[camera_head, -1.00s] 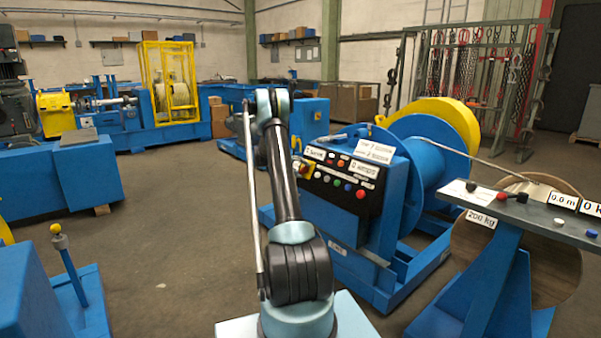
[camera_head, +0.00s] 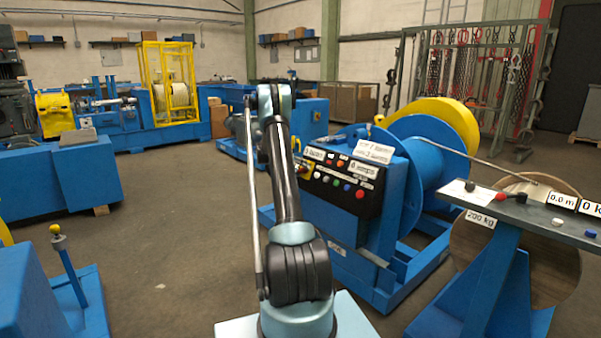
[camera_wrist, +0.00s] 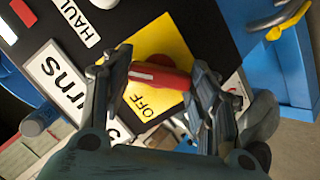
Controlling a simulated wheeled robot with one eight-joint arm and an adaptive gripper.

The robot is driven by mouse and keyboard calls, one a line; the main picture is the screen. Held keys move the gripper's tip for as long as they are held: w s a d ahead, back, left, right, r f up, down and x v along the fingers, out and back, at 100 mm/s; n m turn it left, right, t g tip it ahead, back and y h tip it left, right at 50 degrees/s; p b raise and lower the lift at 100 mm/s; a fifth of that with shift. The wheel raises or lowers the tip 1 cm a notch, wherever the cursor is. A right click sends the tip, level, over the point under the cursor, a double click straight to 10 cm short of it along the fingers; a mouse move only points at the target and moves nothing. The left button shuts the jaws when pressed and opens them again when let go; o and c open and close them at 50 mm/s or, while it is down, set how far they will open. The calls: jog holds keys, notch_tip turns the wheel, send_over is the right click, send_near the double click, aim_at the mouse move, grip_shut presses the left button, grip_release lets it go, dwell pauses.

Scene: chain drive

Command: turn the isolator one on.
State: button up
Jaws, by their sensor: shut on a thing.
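The isolator is a red turn handle (camera_wrist: 165,78) on a yellow square plate (camera_wrist: 178,42) set in a black panel. The word OFF shows on the plate below the handle in the wrist view; no ON mark is visible. The handle lies nearly level in that picture, with a white mark on its left part. My gripper (camera_wrist: 161,72) is shut on the handle, one finger at each end of it.
The black panel (camera_head: 340,183) has several coloured buttons and white labels close to the plate. A HAUL label (camera_wrist: 75,20) and a turns label (camera_wrist: 68,88) sit beside the fingers. A blue cable drum (camera_head: 440,150) stands behind. The floor (camera_head: 180,220) at left is open.

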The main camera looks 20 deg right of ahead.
jog(key=shift+w+a+f, duration=0.1)
jog(key=shift+a, duration=0.05)
jog(key=o, duration=1.1)
jog(key=shift+c, duration=0.2)
jog(key=v, duration=1.2)
